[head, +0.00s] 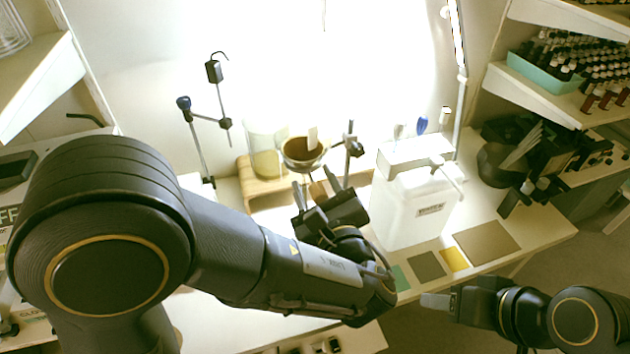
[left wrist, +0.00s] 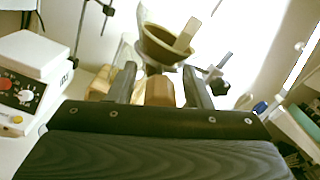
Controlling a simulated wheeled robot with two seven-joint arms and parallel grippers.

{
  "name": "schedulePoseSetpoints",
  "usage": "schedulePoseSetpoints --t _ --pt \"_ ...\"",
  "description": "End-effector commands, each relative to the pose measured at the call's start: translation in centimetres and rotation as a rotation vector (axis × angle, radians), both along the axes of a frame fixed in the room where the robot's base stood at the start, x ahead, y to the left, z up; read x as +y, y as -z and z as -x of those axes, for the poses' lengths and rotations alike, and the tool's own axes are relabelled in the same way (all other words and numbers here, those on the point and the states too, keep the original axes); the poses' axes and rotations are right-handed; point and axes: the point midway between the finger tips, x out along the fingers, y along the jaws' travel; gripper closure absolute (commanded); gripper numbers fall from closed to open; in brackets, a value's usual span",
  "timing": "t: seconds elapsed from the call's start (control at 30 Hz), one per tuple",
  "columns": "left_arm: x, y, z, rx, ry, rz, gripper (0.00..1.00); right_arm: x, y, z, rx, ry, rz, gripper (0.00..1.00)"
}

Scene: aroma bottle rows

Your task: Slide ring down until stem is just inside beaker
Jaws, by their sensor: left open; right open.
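A funnel (head: 303,158) with a brown inside sits above the wooden stand, apparently held in the ring; the ring itself is hard to make out. It also shows in the left wrist view (left wrist: 163,47), with a pale flat strip (left wrist: 188,33) standing in it. The ring's dark clamp (left wrist: 218,86) is to its right. The funnel's stem and its lower end are hidden. A glass beaker (head: 266,158) with yellowish contents stands left of the funnel. My left gripper (head: 316,182) is open in front of and below the funnel. My right gripper (head: 432,300) is open and empty, off the front edge.
The wooden stand (head: 246,180) is behind my left gripper. A white container (head: 410,205) is close on the right. A clamp stand (head: 198,140) rises at the left. Coloured squares (head: 486,242) lie at the table's right front.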

Motion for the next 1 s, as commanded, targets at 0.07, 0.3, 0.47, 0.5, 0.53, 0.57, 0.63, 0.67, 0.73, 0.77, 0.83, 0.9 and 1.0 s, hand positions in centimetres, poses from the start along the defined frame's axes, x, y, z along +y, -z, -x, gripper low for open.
schedulePoseSetpoints --t 0.07,0.3,0.47,0.5,0.53,0.57,0.63,0.67,0.73,0.77,0.83,0.9,1.0 --pt "0.0 0.0 -0.1 0.000 0.000 0.000 0.55 0.0 0.0 0.0 0.000 0.000 0.000 0.51" --pt "0.0 0.0 -0.1 0.000 0.000 0.000 0.66 0.0 0.0 0.0 0.000 0.000 0.000 0.51" --pt "0.0 0.0 0.0 0.000 0.000 0.000 0.87 0.0 0.0 0.0 0.000 0.000 0.000 0.51" --pt "0.0 0.0 0.0 0.000 0.000 0.000 0.93 0.0 0.0 0.0 0.000 0.000 0.000 0.51" --pt "0.0 0.0 0.0 0.000 0.000 0.000 0.97 0.0 0.0 0.0 0.000 0.000 0.000 0.51" --pt "0.0 0.0 0.0 0.000 0.000 0.000 1.00 0.0 0.0 0.0 0.000 0.000 0.000 0.51" --pt "0.0 0.0 0.0 0.000 0.000 -0.001 1.00 0.0 0.0 0.0 0.000 0.000 0.000 0.51" --pt "0.0 0.0 0.0 0.000 0.000 -0.001 1.00 0.0 0.0 0.0 0.000 0.000 0.000 0.51" --pt "0.0 0.0 0.0 0.000 0.000 -0.001 1.00 0.0 0.0 0.0 0.000 0.000 0.000 0.51" --pt "0.0 0.1 0.0 0.000 0.000 -0.001 1.00 0.0 0.0 0.0 0.000 0.000 0.000 0.51" --pt "0.0 0.3 0.0 0.001 0.000 -0.001 1.00 0.0 0.2 0.0 0.000 0.000 0.000 0.51" --pt "0.0 0.7 0.0 0.001 0.000 -0.001 1.00 0.0 0.6 0.0 0.000 0.000 0.000 0.51" --pt "0.0 1.8 0.0 0.001 0.000 -0.001 1.00 0.0 1.7 0.0 0.000 0.000 0.000 0.51"
